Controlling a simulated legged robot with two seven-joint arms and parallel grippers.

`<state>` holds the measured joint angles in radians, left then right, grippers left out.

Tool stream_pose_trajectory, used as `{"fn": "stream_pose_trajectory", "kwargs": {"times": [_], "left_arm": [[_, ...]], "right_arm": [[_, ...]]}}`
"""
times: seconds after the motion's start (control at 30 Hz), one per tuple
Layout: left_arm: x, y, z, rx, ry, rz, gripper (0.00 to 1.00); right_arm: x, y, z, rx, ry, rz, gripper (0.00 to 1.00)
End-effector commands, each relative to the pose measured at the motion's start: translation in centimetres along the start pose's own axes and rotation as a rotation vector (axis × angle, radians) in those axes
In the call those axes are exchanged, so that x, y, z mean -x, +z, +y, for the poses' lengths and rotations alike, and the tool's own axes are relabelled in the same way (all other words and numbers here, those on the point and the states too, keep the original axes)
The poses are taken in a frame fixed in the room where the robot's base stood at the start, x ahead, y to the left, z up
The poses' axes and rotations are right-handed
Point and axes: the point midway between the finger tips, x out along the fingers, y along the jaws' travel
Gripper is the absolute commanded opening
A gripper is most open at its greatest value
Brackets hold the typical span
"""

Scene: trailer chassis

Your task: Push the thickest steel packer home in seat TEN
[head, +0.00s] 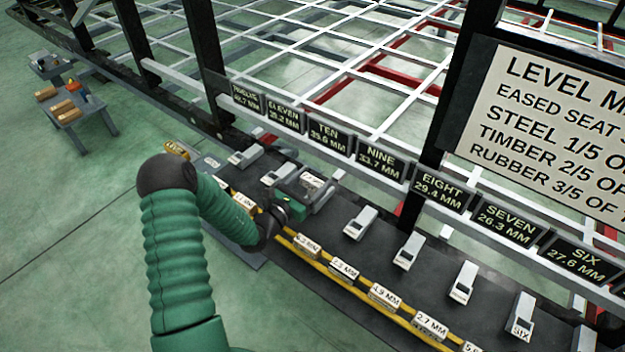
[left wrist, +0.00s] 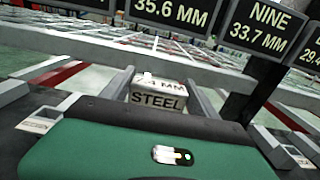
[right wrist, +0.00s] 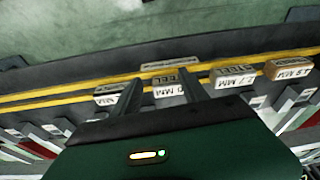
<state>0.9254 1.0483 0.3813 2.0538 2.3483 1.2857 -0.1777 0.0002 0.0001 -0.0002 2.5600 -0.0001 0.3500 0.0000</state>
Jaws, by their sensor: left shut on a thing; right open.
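My left gripper (head: 318,190) reaches over the dark bench to the place below the TEN sign (head: 328,138), which reads 35.6 MM. It is shut on a pale block marked STEEL (left wrist: 158,98), the packer, seen between its two fingers in the left wrist view. The packer's thickness label is partly hidden at its first digit. The packer's top also shows in the head view (head: 312,181). How deep it sits in seat TEN cannot be told. My right gripper (right wrist: 160,90) is open, its fingers above a row of labelled blocks; it is not seen in the head view.
Labelled blocks, such as the 2.7 MM one (head: 430,325), stand along a yellow-edged rail (head: 370,298). Pale wedge-shaped pieces, one at NINE (head: 360,222), line the bench. A dark post (head: 450,90) and the sign row stand behind. The green floor at left is mostly clear.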

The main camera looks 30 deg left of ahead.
Motion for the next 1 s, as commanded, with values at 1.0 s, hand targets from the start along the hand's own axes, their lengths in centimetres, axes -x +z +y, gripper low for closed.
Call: {"fn": "stream_pose_trajectory", "kwargs": {"times": [1.0], "left_arm": [[0.07, 0.1, -0.09, 0.0, 0.001, -0.001, 0.1]], "right_arm": [[0.7, -0.17, -0.01, 0.0, 0.0, 0.0, 0.52]]}}
